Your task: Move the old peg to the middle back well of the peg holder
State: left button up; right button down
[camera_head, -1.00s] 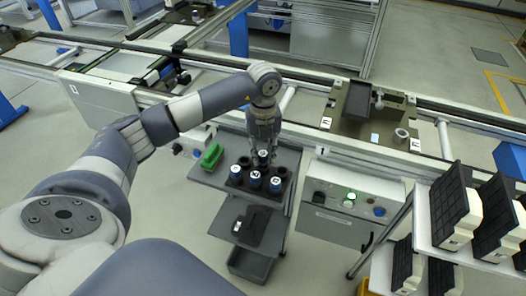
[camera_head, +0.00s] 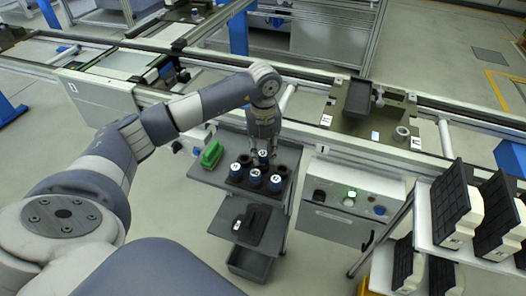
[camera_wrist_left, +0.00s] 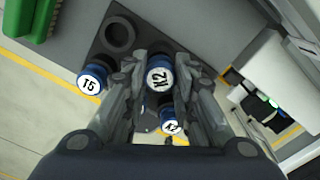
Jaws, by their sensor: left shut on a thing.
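The dark peg holder (camera_head: 233,182) stands on the grey cart top below my left gripper. Three blue pegs with white labelled caps fill its front row: left (camera_head: 236,170), middle (camera_head: 255,177) and right (camera_head: 276,183). Another blue peg (camera_head: 263,155) stands upright in the middle of the back row. My left gripper (camera_head: 263,150) points down and is shut on this peg; its cap shows between the fingers in the left wrist view (camera_wrist_left: 160,78). Its lower end is hidden. An empty well (camera_wrist_left: 117,33) and the T5 peg (camera_wrist_left: 92,78) show beside it. My right gripper is not in view.
A green object (camera_head: 211,154) lies on the cart left of the holder. A control box (camera_head: 350,205) with buttons stands to the right. The conveyor rail runs behind. A rack with black-and-white parts (camera_head: 455,205) stands at far right.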

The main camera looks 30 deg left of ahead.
pick_arm(q)
jog(key=shift+f+b, duration=0.55)
jog(key=shift+f, duration=0.15)
dwell(0.7)
jog(key=o, duration=1.2)
jog(key=shift+c, duration=0.2)
jog(key=o, duration=0.4)
jog(key=shift+r+p, duration=2.45)
jog(key=shift+r, duration=1.05)
